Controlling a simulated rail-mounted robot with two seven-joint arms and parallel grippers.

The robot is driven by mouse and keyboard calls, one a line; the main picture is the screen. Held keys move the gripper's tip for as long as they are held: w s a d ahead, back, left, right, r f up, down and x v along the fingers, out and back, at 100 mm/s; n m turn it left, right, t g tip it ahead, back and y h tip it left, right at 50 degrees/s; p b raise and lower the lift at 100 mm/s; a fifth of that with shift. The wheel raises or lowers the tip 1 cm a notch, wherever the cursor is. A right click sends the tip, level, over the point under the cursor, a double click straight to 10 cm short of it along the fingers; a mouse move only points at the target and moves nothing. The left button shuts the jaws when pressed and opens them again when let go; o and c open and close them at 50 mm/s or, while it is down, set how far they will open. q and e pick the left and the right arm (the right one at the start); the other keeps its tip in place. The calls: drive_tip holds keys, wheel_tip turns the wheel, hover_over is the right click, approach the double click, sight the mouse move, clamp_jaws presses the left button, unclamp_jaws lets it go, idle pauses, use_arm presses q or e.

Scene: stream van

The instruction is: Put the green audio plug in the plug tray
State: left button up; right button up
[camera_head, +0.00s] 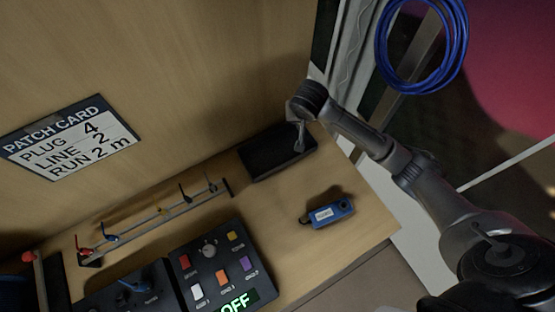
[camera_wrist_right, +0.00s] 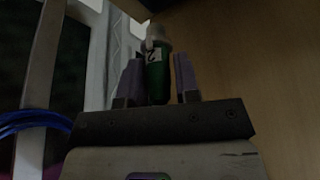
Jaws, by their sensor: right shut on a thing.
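The green audio plug (camera_wrist_right: 157,75), with a label reading 2 and a pale tip, stands between the fingers of my right gripper (camera_wrist_right: 157,84) in the right wrist view. The gripper is shut on it. In the head view my right gripper (camera_head: 299,145) points down over a dark, flat tray (camera_head: 262,162) at the back of the bench, likely the plug tray. I cannot make out the green plug there, nor whether it touches the tray. My left gripper is not in view.
A rack (camera_head: 150,226) with several small plugs stands left of the tray. A blue labelled device (camera_head: 327,214) lies in front of the tray. A control box (camera_head: 218,268) with coloured buttons stands at the front. A patch card (camera_head: 70,137) is on the wall. Bare bench surrounds the blue device.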

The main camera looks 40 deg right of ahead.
use_arm(q)
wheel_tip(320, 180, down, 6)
drive_tip(key=b, duration=0.4)
use_arm(e)
drive_tip(key=s+d+f+m, duration=0.1)
drive_tip(key=s+d+f, duration=0.1)
drive_tip(key=d+f, duration=0.35)
drive_tip(key=s+d+f+m, duration=0.1)
drive_tip(key=s+d+f, duration=0.1)
drive_tip(key=f, duration=0.6)
use_arm(q)
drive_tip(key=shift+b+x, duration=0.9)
drive_tip(key=shift+b, duration=0.3)
use_arm(e)
drive_tip(key=shift+h, duration=0.4)
drive_tip(key=w+a+f, duration=0.2)
drive_tip(key=w, duration=0.1)
drive_tip(key=w+a+f, duration=0.2)
drive_tip(key=w, duration=0.1)
drive_tip(key=w+a+f, duration=0.2)
drive_tip(key=w+f, duration=0.1)
drive_tip(key=shift+w+a+f, duration=0.1)
drive_tip(key=shift+w, duration=0.25)
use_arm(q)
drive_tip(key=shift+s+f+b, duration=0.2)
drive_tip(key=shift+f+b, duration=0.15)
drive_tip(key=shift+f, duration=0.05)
use_arm(e)
drive_tip(key=shift+f, duration=2)
drive_tip(key=shift+f, duration=0.15)
